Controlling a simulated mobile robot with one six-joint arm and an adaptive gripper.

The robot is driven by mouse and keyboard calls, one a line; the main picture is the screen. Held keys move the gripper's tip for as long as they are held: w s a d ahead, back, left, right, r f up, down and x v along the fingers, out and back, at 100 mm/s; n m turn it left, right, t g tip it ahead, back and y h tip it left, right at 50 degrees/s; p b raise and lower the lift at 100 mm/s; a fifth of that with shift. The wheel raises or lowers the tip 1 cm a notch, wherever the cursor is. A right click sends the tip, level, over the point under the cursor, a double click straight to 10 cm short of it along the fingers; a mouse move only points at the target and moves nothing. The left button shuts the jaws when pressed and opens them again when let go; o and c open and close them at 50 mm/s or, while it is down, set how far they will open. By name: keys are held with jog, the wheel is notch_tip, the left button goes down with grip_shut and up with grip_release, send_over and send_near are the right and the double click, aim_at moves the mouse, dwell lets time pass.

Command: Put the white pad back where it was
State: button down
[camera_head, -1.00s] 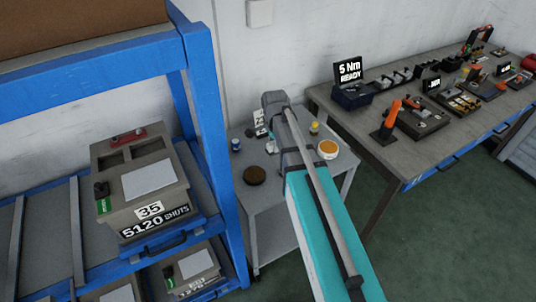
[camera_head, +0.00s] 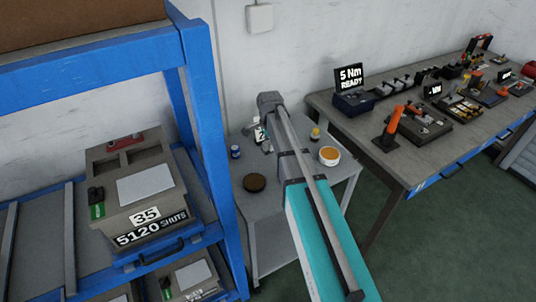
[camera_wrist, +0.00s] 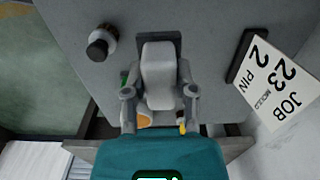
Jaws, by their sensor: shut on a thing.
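In the wrist view a pale, whitish block, which looks like the white pad (camera_wrist: 158,72), sits between the two fingers of my gripper (camera_wrist: 160,98). The gripper is shut on it. A dark rectangular piece (camera_wrist: 172,37) shows just behind the pad's far end; I cannot tell whether they touch. The pad is above or on the grey side table (camera_wrist: 215,60); the height is unclear. In the head view my arm covers most of the gripper, over the back of the same grey table (camera_head: 285,232).
A job card (camera_wrist: 278,82) stands right of the gripper in the wrist view, and a black-capped bottle (camera_wrist: 100,42) left. On the table are an orange-filled tub (camera_head: 329,156), a dark round disc (camera_head: 254,183) and a yellow-topped bottle (camera_head: 315,134). A blue rack (camera_head: 205,130) stands close left.

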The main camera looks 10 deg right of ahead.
jog(key=b, duration=0.5)
send_over(265, 157)
jog(key=f, duration=0.5)
jog(key=shift+s+d+f, duration=0.1)
jog(key=shift+s+f, duration=0.15)
jog(key=shift+f, duration=0.15)
jog(key=shift+f, duration=0.1)
jog(key=shift+w+f+b, duration=0.4)
jog(key=shift+f+b, duration=0.1)
jog(key=shift+b, duration=0.2)
jog(key=shift+f+b, duration=1.4)
jog(key=shift+f, duration=0.15)
jog(key=shift+c, duration=2.1)
grip_release()
